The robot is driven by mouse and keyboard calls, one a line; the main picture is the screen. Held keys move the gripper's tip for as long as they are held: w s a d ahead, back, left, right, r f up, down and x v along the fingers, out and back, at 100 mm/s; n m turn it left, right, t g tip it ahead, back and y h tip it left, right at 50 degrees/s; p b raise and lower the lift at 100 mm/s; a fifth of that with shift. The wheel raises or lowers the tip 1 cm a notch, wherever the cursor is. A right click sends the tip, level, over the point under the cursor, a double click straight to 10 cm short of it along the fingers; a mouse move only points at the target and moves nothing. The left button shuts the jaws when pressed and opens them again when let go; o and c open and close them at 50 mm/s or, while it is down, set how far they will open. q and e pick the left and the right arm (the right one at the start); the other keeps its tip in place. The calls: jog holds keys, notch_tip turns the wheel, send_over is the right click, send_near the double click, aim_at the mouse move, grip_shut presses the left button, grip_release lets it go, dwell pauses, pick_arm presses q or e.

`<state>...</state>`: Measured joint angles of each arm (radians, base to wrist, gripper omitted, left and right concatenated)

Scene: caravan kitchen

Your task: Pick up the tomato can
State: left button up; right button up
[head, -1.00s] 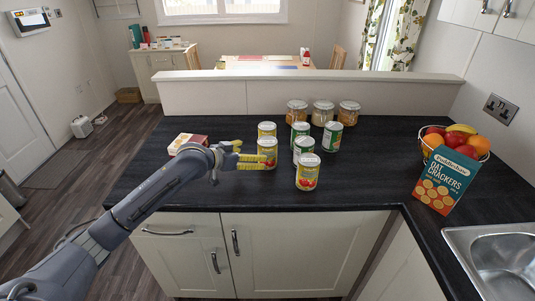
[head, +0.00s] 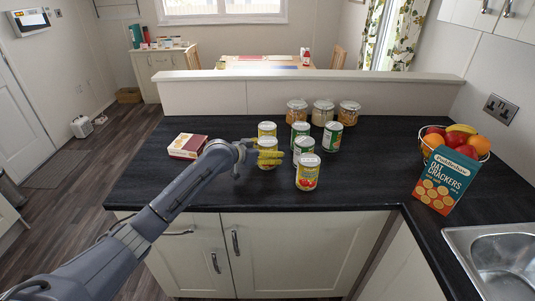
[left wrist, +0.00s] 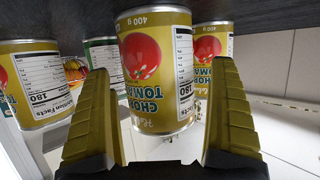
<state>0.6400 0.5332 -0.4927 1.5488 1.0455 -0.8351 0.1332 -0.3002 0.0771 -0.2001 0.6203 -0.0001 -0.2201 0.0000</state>
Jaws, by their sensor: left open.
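Several cans stand on the dark worktop. The tomato can (head: 266,166) at my left gripper (head: 280,149) has a yellow label with a red tomato; the fingers partly cover it. In the left wrist view, which looks upside down, this can (left wrist: 155,70) stands between the two yellow fingers of the gripper (left wrist: 162,66). The gripper is open, with gaps showing low on both sides; fingertip contact is unclear. A similar can (head: 307,173) stands front right, another (head: 267,129) behind. Green-and-white cans (head: 303,146) stand to the right. My right gripper is not in view.
Glass jars (head: 323,112) stand at the back by the low wall. A maroon and white box (head: 188,146) lies left, near my arm. A fruit basket (head: 456,142) and cracker box (head: 443,181) stand right, beside the sink (head: 495,255). The worktop between cans and basket is clear.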

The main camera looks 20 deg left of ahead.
pick_arm(q)
jog(key=shift+w+d+f, duration=0.1)
jog(key=shift+c, duration=0.3)
jog(key=c, duration=1.6)
